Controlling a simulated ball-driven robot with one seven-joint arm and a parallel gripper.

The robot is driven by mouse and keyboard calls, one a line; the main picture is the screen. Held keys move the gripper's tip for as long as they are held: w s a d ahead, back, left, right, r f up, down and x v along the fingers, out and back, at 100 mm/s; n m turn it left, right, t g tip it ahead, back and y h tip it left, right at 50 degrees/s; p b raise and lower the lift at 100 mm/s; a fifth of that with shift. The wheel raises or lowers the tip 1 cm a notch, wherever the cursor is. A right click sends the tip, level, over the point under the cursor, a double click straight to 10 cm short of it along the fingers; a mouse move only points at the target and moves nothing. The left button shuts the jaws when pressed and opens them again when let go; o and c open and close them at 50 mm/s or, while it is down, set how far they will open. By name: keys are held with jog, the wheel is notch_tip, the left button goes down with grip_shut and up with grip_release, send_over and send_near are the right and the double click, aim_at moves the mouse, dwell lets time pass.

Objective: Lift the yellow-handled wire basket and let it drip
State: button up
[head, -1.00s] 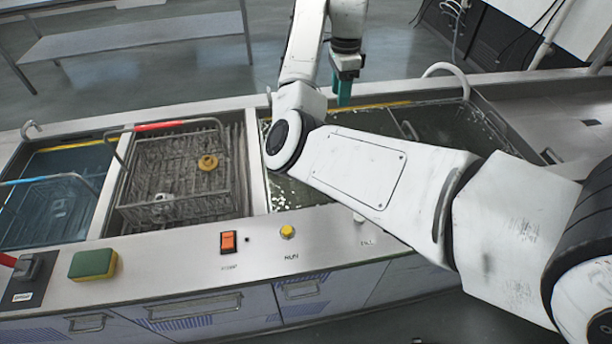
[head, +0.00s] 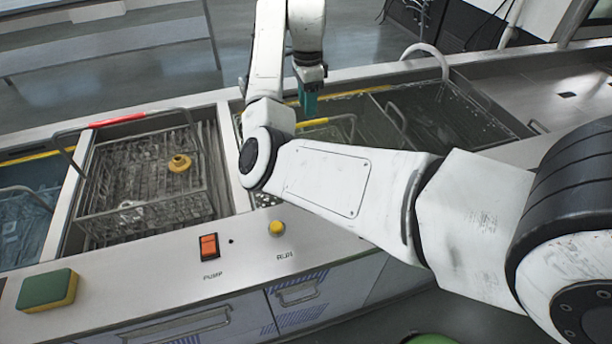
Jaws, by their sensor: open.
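The yellow-handled wire basket sits in the middle tank, and its yellow grip (head: 314,122) shows on a grey wire handle just above my arm. My forearm hides most of this basket. My gripper (head: 309,104), with teal fingers pointing down, hangs just above and behind the yellow grip. It looks apart from the grip and holds nothing that I can see. The gap between its fingers is hard to make out from here.
A red-handled wire basket (head: 150,185) with a yellow ring part (head: 180,163) stands in the tank to the left. A green and yellow sponge (head: 47,290), an orange pump switch (head: 209,246) and a yellow run button (head: 277,228) are on the front ledge. A curved spout (head: 430,50) rises behind.

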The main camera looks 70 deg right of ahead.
notch_tip(320, 180, down, 9)
jog(key=shift+f+p, duration=0.2)
jog(key=shift+p, duration=0.25)
jog(key=shift+w, duration=0.1)
grip_shut()
jog(key=shift+r, duration=0.1)
